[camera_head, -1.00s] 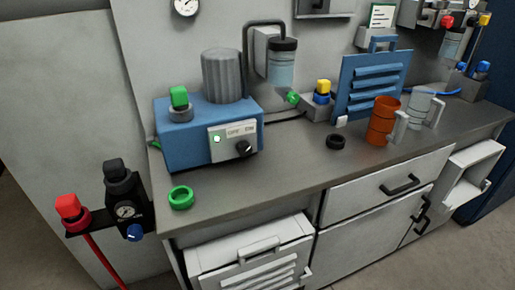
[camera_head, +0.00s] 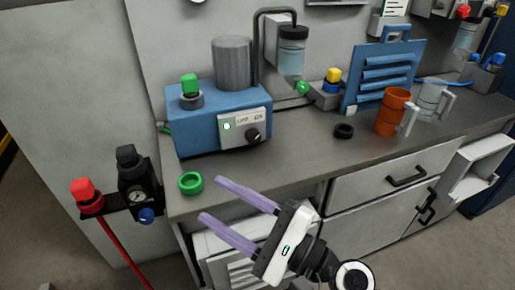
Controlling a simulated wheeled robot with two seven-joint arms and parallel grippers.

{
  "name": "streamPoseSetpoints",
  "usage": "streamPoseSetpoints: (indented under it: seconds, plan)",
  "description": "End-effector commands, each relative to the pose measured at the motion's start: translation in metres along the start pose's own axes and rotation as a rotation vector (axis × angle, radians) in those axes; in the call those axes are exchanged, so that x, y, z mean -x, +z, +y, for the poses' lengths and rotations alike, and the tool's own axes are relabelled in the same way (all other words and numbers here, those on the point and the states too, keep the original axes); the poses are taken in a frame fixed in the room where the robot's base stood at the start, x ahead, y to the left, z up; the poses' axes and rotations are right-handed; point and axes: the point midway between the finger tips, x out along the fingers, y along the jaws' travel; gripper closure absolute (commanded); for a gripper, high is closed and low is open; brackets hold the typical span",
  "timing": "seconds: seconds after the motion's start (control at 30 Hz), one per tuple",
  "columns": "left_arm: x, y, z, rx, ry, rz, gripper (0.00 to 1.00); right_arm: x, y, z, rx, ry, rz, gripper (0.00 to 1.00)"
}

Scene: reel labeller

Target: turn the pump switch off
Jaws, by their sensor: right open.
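The blue pump box (camera_head: 195,135) with a grey ribbed motor stands on the left of the counter. Its front panel (camera_head: 238,121) carries OFF and ON lettering, a lit green lamp (camera_head: 226,126) and the black rotary pump switch (camera_head: 253,135). The exact direction of the knob's mark is too small to tell. My right gripper (camera_head: 210,199) has two purple fingers spread apart, with nothing between them. It is in front of the counter's front edge, below the switch in the picture and apart from it. My left gripper is not in view.
A green ring (camera_head: 190,183) lies near the counter's front edge, close to my fingers. A black ring (camera_head: 344,131), orange mug (camera_head: 392,112) and blue louvred panel (camera_head: 384,75) are to the right. A red-capped valve and black regulator (camera_head: 136,185) stick out at left.

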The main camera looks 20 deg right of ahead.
Motion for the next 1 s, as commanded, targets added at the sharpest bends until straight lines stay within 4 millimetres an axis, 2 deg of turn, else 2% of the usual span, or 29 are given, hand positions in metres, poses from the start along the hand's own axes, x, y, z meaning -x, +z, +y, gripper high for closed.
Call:
streamPoseSetpoints:
  seconds: [0.03, 0.1, 0.2, 0.3, 0.4, 0.5, 0.67, 1.0]
  plan:
    - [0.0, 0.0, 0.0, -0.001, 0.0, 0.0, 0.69, -0.005, -0.009, -0.026, -0.225, -0.112, 0.0, 0.51]
    - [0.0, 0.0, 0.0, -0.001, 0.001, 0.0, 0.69, -0.007, -0.031, -0.056, -0.553, -0.259, 0.004, 0.51]
    - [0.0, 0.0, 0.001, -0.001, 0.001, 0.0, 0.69, -0.004, -0.073, -0.082, -0.979, -0.441, 0.019, 0.51]
    - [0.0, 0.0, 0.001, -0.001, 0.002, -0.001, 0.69, 0.002, -0.113, -0.088, -1.317, -0.587, 0.043, 0.51]
    - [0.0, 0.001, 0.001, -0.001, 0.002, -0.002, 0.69, 0.007, -0.143, -0.084, -1.55, -0.692, 0.068, 0.51]
    - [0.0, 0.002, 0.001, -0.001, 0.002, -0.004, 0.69, 0.01, -0.16, -0.079, -1.679, -0.753, 0.085, 0.51]
    - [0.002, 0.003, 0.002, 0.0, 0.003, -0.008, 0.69, 0.002, -0.172, -0.081, -1.732, -0.779, 0.091, 0.51]
    - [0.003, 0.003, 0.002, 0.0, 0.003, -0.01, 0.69, -0.045, -0.204, -0.101, -1.728, -0.777, 0.09, 0.51]
